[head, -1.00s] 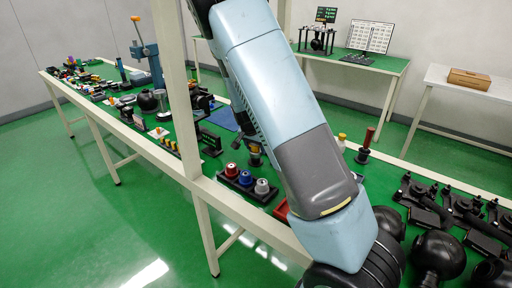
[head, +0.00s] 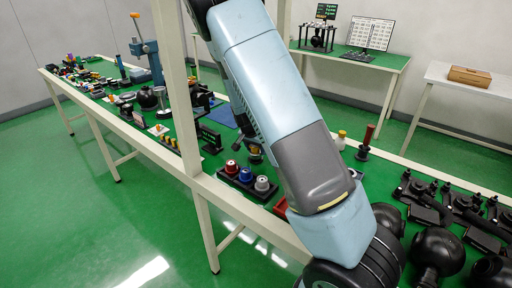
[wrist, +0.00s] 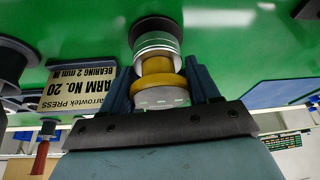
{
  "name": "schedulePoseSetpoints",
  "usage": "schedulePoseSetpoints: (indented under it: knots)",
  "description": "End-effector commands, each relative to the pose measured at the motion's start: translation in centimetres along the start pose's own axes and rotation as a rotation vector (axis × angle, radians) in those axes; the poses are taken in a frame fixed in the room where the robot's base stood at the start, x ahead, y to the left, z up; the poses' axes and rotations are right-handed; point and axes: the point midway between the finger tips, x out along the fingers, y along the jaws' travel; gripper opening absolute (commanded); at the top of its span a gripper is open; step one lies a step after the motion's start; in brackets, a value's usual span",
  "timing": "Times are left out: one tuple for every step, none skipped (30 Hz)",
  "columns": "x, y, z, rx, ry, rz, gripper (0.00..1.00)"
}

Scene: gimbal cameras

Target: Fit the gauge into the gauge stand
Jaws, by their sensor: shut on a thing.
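My gripper (wrist: 162,83) shows in the wrist view, its two dark blue fingers shut around a piece with a yellow collar and grey end, which I take to be the gauge (wrist: 157,66). A silver banded cylinder continues beyond the collar, with a dark round part (wrist: 157,24) past it; I cannot tell whether they touch. A black rack (head: 262,198) holds red, blue and grey round pieces. I cannot tell for sure which item is the gauge stand.
In the wrist view a lettered plate (wrist: 66,92) lies left of the fingers, with a red-handled item (wrist: 41,155) below it. The head view shows a red-handled item (head: 366,138), a yellow-topped item (head: 341,136) and black parts (head: 437,250) crowding the right side.

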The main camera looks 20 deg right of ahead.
Motion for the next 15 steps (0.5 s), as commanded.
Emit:
schedulePoseSetpoints:
  knots:
    - [0.11, 0.02, 0.03, 0.0, 0.0, 0.0, 0.23]
    - [0.16, 0.02, 0.05, 0.0, 0.0, 0.0, 0.23]
    - [0.23, 0.02, 0.08, 0.0, 0.0, 0.0, 0.23]
    - [0.28, 0.02, 0.1, 0.0, 0.0, 0.0, 0.23]
    - [0.33, 0.02, 0.12, 0.0, 0.0, 0.0, 0.23]
    - [0.34, 0.01, 0.12, 0.0, 0.0, -0.001, 0.63]
    - [0.32, 0.01, 0.11, 0.0, 0.001, -0.001, 0.66]
    - [0.32, 0.01, 0.11, 0.0, 0.0, -0.001, 0.68]
    - [0.32, 0.0, 0.12, 0.0, 0.0, -0.001, 0.72]
    - [0.32, 0.01, 0.12, 0.0, 0.0, -0.001, 0.75]
    - [0.32, 0.01, 0.12, 0.0, 0.0, -0.001, 0.78]
    - [0.32, 0.01, 0.12, 0.0, 0.0, -0.001, 0.82]
    - [0.32, 0.01, 0.12, 0.0, 0.0, -0.001, 0.85]
    - [0.32, 0.0, 0.12, 0.0, 0.0, -0.001, 0.88]
    - [0.33, 0.0, 0.12, 0.0, 0.0, 0.0, 0.91]
